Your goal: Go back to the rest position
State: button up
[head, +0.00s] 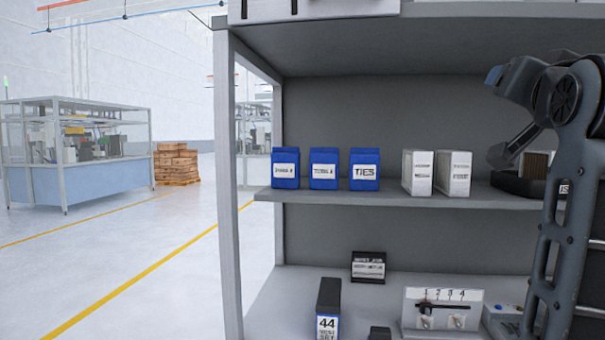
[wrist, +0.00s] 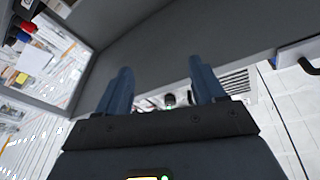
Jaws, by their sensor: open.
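My gripper (wrist: 160,82) shows in the wrist view with its two blue fingers spread apart. Nothing is held between them. Behind the gap I see a grey panel edge and a small dark item with a green spot. In the head view my dark arm rises along the right edge and bends at the top, in front of the shelf unit (head: 229,180). I cannot make out the fingertips clearly in the head view.
The middle shelf (head: 390,198) holds blue boxes (head: 323,169) and white boxes (head: 453,173). A black box marked 44 (head: 328,305) and a numbered display (head: 443,308) stand on the lower shelf. Open floor (head: 150,260) lies to the left, with a workstation (head: 75,150) beyond.

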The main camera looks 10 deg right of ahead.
jog(key=a+f+n+y, duration=0.1)
jog(key=a+f+n, duration=0.1)
jog(key=f, duration=0.8)
jog(key=a+f+n+y, duration=0.2)
jog(key=f, duration=0.7)
jog(key=s+a+f+n+y, duration=0.2)
jog(key=s+f, duration=0.3)
jog(key=f, duration=0.4)
jog(key=s+a+f+n+y, duration=0.1)
jog(key=s+a+f+n, duration=0.3)
jog(key=f, duration=0.6)
jog(key=s+a+f+g+y, duration=0.1)
jog(key=s+f, duration=0.2)
jog(key=s, duration=0.8)
jog(key=s+a+f+g+y, duration=0.1)
jog(key=s+a+f, duration=0.1)
jog(key=s, duration=0.9)
jog(key=s+a+f+g+y, duration=0.1)
jog(key=s+f, duration=0.4)
jog(key=s, duration=0.7)
jog(key=shift+a, duration=0.4)
